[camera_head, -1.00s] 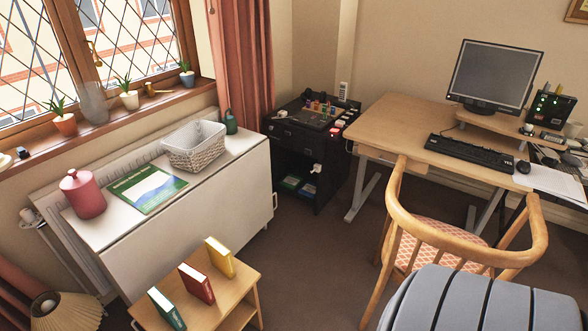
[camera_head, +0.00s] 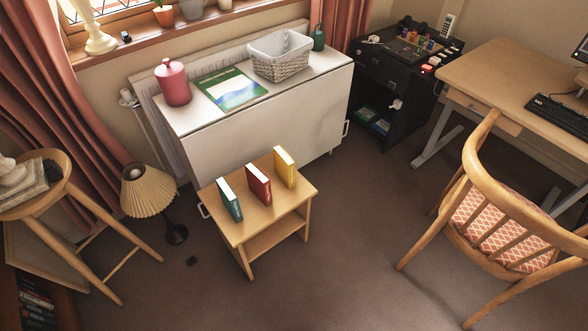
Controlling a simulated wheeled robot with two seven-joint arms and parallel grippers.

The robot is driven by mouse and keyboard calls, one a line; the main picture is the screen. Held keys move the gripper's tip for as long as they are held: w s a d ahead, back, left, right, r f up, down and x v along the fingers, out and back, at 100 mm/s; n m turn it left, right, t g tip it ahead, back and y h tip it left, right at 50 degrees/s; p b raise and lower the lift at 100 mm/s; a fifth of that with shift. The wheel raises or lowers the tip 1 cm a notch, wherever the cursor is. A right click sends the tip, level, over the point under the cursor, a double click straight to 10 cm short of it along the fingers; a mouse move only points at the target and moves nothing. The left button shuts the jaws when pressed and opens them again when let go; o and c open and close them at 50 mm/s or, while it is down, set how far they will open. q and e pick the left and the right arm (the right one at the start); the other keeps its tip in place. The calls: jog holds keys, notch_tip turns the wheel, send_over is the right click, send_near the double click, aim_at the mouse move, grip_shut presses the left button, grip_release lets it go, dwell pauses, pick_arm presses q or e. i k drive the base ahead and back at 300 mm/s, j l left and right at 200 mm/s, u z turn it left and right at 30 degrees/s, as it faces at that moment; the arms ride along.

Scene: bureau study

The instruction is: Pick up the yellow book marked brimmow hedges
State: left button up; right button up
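A yellow book (camera_head: 284,167) stands upright at the back right of a small wooden side table (camera_head: 240,227). Its lettering is too small to read. A red book (camera_head: 258,184) stands in the middle of the same table, and a green book (camera_head: 229,199) stands at its left. The three books are apart from each other, in a slanting row. Neither of my grippers is in view.
A white cabinet (camera_head: 300,125) with a red jar (camera_head: 173,83), a flat green book (camera_head: 231,89) and a basket (camera_head: 282,58) stands behind the table. A lamp (camera_head: 147,190) and stool (camera_head: 62,195) are left, a chair (camera_head: 500,215) right. Floor before the table is clear.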

aim_at(284, 165)
jog(key=i, duration=1.1)
